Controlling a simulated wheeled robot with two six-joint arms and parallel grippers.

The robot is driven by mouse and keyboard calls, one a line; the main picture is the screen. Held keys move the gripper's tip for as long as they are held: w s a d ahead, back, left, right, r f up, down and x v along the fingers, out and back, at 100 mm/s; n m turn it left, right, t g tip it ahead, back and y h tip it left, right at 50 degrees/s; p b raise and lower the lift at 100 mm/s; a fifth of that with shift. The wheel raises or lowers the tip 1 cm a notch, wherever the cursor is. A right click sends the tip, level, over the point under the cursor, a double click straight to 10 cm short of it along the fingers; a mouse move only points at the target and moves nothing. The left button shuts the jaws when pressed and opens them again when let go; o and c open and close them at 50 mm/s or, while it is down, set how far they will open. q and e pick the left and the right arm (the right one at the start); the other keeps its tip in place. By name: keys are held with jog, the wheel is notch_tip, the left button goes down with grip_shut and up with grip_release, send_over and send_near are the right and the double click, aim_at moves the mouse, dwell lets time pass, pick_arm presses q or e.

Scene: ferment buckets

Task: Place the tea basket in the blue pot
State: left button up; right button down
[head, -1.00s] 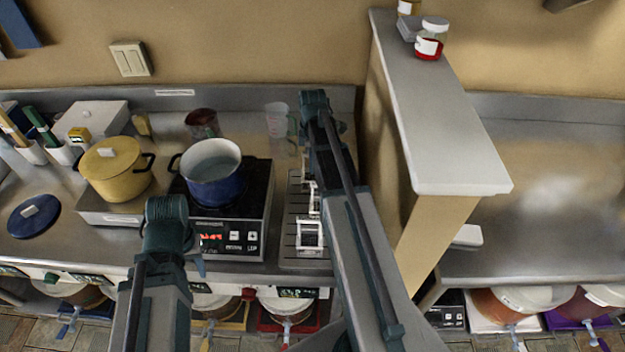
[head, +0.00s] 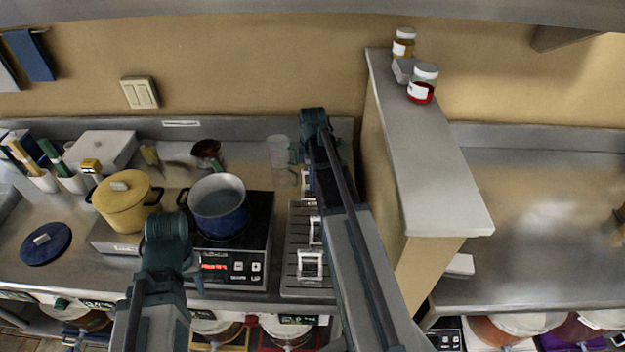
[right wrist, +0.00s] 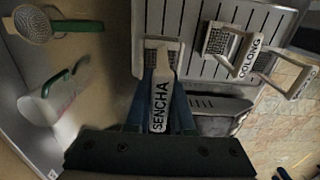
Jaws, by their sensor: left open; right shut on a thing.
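The blue pot (head: 219,218) stands open on a black hot plate in the head view, with pale liquid inside. In the right wrist view, my right gripper (right wrist: 160,108) is shut on the handle of a tea basket (right wrist: 158,85) labelled SENCHA. Its mesh part is at the slatted tray's edge; I cannot tell whether it touches the tray. A second basket (right wrist: 232,48), labelled OOLONG, sits on the tray, with another basket (right wrist: 285,75) beside it. My left gripper (head: 192,270) is open, in front of the blue pot; its fingers are mostly hidden by my wrist.
A yellow pot (head: 124,205) stands left of the blue pot. A blue lid (head: 46,244) lies on the counter. A clear jug (right wrist: 55,95) and a strainer (right wrist: 33,25) are at the back. A partition (head: 425,150) rises right of the slatted tray (head: 297,270).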

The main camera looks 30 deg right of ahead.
pick_arm(q)
jog(key=shift+r+p, duration=0.9)
jog(key=shift+r, duration=0.6)
pick_arm(e)
jog(key=shift+r, duration=1.45)
